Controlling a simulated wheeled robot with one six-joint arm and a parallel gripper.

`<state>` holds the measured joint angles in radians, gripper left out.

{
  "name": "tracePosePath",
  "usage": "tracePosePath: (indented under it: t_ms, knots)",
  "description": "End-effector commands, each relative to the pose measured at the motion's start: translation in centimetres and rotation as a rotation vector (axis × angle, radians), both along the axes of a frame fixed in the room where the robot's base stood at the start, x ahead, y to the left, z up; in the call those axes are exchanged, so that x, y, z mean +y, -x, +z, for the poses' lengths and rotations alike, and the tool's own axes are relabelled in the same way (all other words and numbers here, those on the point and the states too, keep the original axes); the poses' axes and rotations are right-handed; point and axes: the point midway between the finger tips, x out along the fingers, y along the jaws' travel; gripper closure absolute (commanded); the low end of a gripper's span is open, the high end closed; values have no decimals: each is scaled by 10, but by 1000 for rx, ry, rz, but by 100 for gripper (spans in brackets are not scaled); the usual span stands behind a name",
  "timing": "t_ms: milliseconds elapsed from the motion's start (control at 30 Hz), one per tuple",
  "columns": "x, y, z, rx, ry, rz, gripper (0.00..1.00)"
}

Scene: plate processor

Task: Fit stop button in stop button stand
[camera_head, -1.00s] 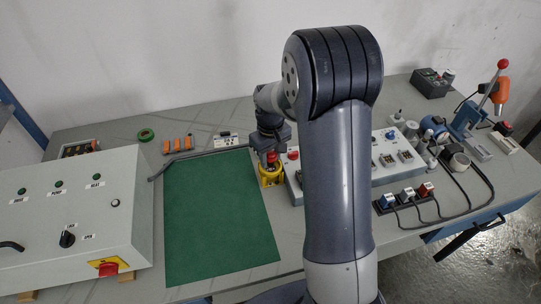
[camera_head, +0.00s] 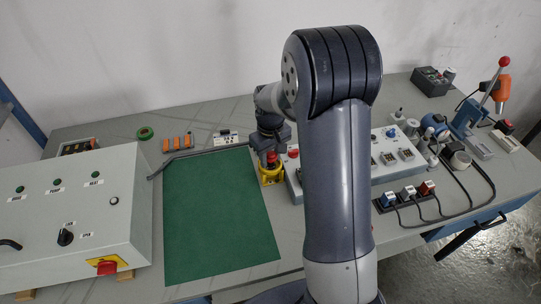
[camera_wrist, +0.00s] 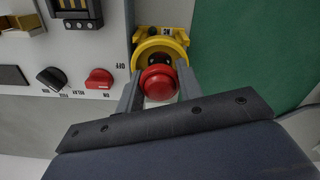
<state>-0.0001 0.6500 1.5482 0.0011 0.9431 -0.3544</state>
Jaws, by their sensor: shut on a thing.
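The stop button is a red mushroom knob (camera_wrist: 158,83), seen in the wrist view between the two fingers of my gripper (camera_wrist: 158,92). My gripper is shut on it. The stop button stand is the yellow piece with a round collar (camera_wrist: 163,45), right behind the red knob. In the head view the red stop button (camera_head: 271,157) shows just above the yellow stand (camera_head: 270,175), below my gripper (camera_head: 268,152). The knob covers part of the collar's opening, where dark spots show. I cannot tell whether the button is seated in it or only in front of it.
A grey-white panel with knobs and switches (camera_head: 381,170) stands right beside the stand. The green mat (camera_head: 215,220) lies on its left side. A large control box (camera_head: 70,220) stands at the far left. My arm hides part of the panel.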

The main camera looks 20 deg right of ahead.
Motion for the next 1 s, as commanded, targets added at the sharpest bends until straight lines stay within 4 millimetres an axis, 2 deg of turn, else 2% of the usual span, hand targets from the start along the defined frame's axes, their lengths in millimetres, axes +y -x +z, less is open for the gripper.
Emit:
tracePosePath:
  t_ms: [67,100,367,667,767,1000]
  knots:
    - [0,0,0,1,0,0,87]
    - [0,0,0,1,0,0,62]
    - [0,0,0,1,0,0,41]
    - [0,0,3,0,0,0,40]
    - [0,-1,14,-3,0,0,40]
    - [0,-1,62,-5,0,0,40]
